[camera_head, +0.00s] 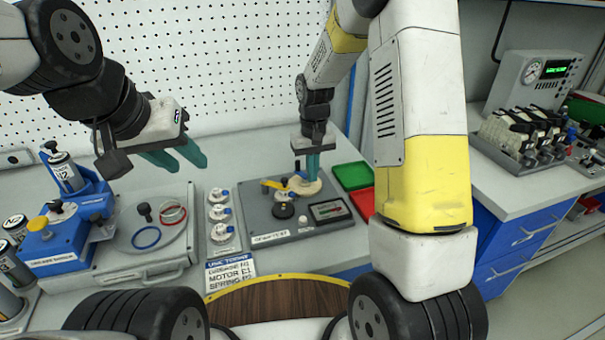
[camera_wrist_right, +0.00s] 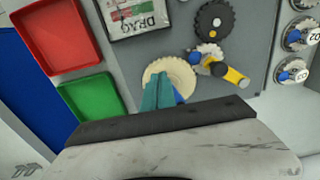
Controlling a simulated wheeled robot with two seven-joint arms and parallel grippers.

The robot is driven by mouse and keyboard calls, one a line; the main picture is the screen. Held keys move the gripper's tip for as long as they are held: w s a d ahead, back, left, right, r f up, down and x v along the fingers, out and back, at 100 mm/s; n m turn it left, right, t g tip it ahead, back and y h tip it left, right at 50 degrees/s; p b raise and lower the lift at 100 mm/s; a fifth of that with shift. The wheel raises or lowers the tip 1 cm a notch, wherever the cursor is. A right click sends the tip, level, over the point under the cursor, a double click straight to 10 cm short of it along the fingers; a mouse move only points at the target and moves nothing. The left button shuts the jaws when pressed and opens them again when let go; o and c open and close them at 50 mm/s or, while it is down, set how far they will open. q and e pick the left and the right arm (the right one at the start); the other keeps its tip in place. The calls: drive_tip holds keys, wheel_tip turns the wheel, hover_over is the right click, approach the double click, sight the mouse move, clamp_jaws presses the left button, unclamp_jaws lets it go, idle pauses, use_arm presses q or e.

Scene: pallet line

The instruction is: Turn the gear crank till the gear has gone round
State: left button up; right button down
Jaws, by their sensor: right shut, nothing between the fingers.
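A grey gear board (camera_head: 262,225) stands on the bench. On it a cream toothed gear (camera_head: 299,187) also shows in the right wrist view (camera_wrist_right: 178,70). Beside it are a smaller pale gear (camera_wrist_right: 208,50) and a black gear (camera_wrist_right: 213,20). A yellow handle with black bands (camera_wrist_right: 234,76), seemingly the crank, lies beside the pale gear; it shows as a yellow bar in the head view (camera_head: 271,184). My right gripper (camera_head: 311,178) is shut and empty, fingertips over the cream gear; touching or not, I cannot tell. My left gripper (camera_head: 190,166) is open and empty above the left case.
Green (camera_head: 351,176) and red (camera_head: 362,202) trays lie right of the board. A strip of round parts (camera_head: 220,214) stands to its left, then a grey case (camera_head: 163,235) with rings. A pegboard (camera_head: 235,60) rises behind.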

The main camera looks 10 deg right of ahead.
wheel_tip(320, 180, up, 6)
idle(0.6)
drive_tip(key=s+d+r+t+y, duration=0.1)
drive_tip(key=s+d+r+t, duration=0.1)
drive_tip(key=s+r, duration=0.85)
drive_tip(key=s+d+r+m+t+y, duration=0.1)
drive_tip(key=s+r+t, duration=0.3)
drive_tip(key=s, duration=0.9)
drive_tip(key=shift+d+r+m, duration=0.25)
drive_tip(key=shift+r+m, duration=0.05)
drive_tip(key=shift+r, duration=0.45)
drive_tip(key=shift+w, duration=0.1)
